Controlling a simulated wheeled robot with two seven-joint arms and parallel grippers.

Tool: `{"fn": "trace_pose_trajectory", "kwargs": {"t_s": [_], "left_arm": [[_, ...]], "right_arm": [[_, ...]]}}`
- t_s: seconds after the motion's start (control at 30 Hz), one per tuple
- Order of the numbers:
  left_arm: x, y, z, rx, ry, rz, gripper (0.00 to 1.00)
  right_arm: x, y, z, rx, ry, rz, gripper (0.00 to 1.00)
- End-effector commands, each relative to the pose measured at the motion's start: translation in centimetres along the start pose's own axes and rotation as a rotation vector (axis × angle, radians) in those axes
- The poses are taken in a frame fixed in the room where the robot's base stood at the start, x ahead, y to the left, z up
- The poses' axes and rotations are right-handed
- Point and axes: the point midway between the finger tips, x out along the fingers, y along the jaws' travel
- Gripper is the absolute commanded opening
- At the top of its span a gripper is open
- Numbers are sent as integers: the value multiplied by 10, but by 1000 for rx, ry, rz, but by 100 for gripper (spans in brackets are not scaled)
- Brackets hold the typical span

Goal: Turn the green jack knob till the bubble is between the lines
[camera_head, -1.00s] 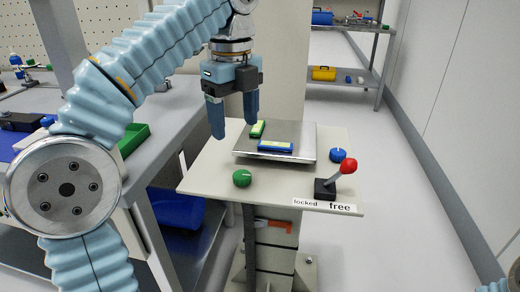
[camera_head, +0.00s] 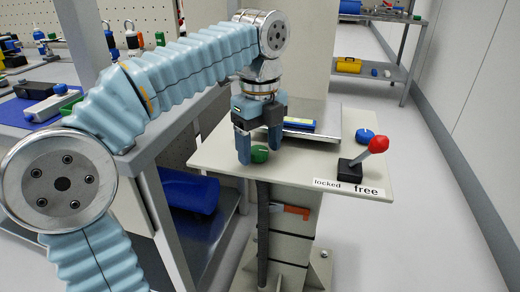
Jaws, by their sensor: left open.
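The green jack knob (camera_head: 260,156) sits on the near left part of the pale stand top (camera_head: 225,158). My left gripper (camera_head: 258,151) points down over it, open, with its fingertips at either side of the knob in the picture; I cannot tell whether they touch it. The blue level (camera_head: 300,126) lies on the metal plate (camera_head: 330,116) behind the gripper; its bubble is too small to read. The green level is hidden behind the gripper. A blue knob (camera_head: 365,136) sits at the right of the stand top. My right gripper is out of view.
A red-balled lever (camera_head: 378,145) stands on a black base at the near right corner, leaning toward the "free" side of its label. A workbench with tools (camera_head: 50,105) is at left. A blue bin (camera_head: 190,194) sits below. Open floor lies at right.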

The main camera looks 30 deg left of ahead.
Motion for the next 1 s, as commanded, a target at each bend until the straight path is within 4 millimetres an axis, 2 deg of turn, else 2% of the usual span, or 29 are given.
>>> {"fn": "trace_pose_trajectory", "kwargs": {"t_s": [0.3, 0.67, 1.0], "left_arm": [[3, 0, 0, 0, 0, -1, 69], [2, 0, 0, 1, 0, 0, 14], [1, 0, 0, -52, 0, 1, 14]], "right_arm": [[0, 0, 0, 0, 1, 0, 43], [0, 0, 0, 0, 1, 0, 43], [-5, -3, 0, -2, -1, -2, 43]]}}
